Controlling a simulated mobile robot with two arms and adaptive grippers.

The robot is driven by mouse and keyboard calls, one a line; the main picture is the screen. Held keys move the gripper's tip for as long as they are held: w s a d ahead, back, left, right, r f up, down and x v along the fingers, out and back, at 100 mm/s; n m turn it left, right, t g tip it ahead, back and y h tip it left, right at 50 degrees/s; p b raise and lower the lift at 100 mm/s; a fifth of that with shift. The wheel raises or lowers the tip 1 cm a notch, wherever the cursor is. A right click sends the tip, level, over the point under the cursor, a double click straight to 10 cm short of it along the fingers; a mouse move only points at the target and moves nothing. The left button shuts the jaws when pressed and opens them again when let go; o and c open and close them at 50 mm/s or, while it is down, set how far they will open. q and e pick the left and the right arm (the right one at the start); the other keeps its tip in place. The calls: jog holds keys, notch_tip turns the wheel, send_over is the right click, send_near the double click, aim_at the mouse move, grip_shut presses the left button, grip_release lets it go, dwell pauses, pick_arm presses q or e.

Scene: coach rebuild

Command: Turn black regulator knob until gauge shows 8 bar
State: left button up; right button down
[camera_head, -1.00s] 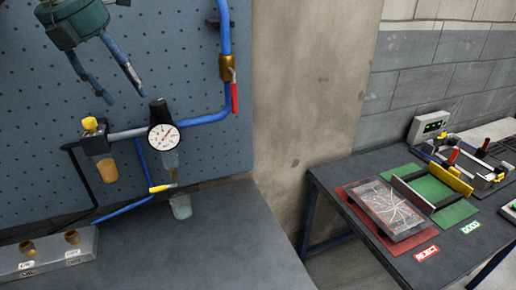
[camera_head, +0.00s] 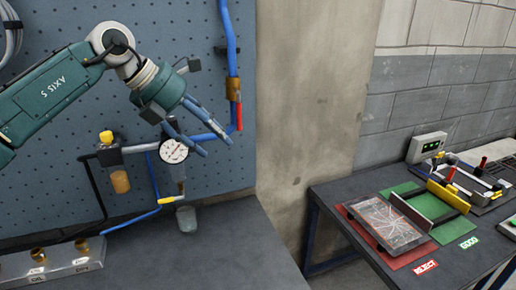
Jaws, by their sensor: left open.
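The round white pressure gauge (camera_head: 174,150) is on the pipework at the blue pegboard. Its needle is too small to read. The black regulator knob (camera_head: 177,122) sits just above the gauge and is mostly hidden behind my left gripper; only a dark bit shows between the fingers. My left gripper (camera_head: 218,149) is open. Its two blue-grey fingers slant down to the right across the knob and the blue pipe, with the tips right of the gauge. I cannot tell whether it touches anything. My right gripper is not in view.
A red-handled valve (camera_head: 239,116) is on the blue pipe close to the fingertips. A yellow-knobbed unit (camera_head: 107,148) stands left of the gauge. A cup (camera_head: 187,219) is below. The grey bench top (camera_head: 230,250) is clear at right. A side table holds red and green mats.

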pick_arm(q)
jog(key=s+d+f+g+h, duration=0.1)
jog(key=d+h, duration=0.3)
jog(key=d, duration=0.6)
jog(key=shift+s+d+f, duration=0.25)
jog(key=shift+s+f, duration=0.4)
jog(key=shift+s, duration=0.05)
jog(key=shift+d, duration=0.1)
